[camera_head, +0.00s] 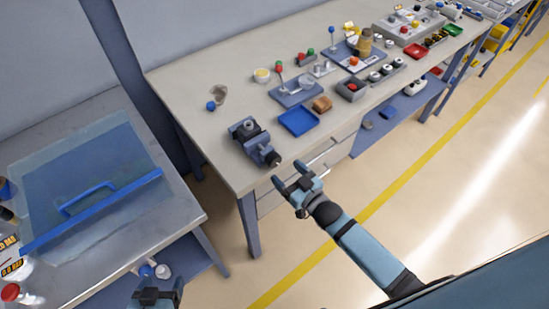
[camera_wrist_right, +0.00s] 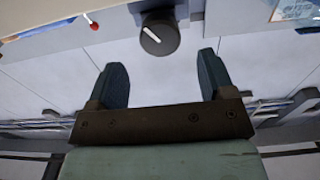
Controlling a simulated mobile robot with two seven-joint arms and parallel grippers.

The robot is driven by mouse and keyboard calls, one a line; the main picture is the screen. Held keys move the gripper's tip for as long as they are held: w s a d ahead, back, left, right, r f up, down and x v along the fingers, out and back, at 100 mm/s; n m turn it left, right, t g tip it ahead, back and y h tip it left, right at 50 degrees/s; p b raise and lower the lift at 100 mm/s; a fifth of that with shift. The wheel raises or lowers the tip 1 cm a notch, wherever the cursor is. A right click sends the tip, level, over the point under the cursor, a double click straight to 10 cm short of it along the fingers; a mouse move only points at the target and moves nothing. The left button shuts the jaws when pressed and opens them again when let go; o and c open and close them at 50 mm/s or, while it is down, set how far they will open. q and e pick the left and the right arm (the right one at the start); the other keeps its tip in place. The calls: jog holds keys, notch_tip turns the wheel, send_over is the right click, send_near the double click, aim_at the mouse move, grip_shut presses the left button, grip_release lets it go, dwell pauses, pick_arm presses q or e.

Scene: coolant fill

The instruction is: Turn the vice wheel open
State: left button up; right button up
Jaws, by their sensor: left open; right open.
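The vice (camera_head: 248,136), grey-blue and dark, stands at the near front corner of the long workbench. Its dark round wheel (camera_head: 273,159) faces the bench's front edge. In the right wrist view the wheel (camera_wrist_right: 159,34) is a dark disc with a white mark, beyond the fingertips and roughly centred between them. My right gripper (camera_head: 288,174) is open and empty just in front of the wheel, apart from it; its fingers also show in the right wrist view (camera_wrist_right: 160,66). My left gripper (camera_head: 156,292) is open at the bottom edge of the head view, partly cut off, far from the vice.
A blue tray (camera_head: 298,121) and a small blue-knobbed item (camera_head: 211,106) lie near the vice. Fixtures and bins fill the bench further back. A metal table (camera_head: 187,212) with a clear blue-handled cover (camera_head: 90,200) stands left. The floor before the bench is clear.

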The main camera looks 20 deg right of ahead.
aim_at(276, 162)
jog(key=x, duration=0.6)
jog(key=shift+p, duration=0.35)
jog(key=shift+s, duration=0.1)
jog(key=c, duration=0.9)
jog(key=shift+c, duration=0.2)
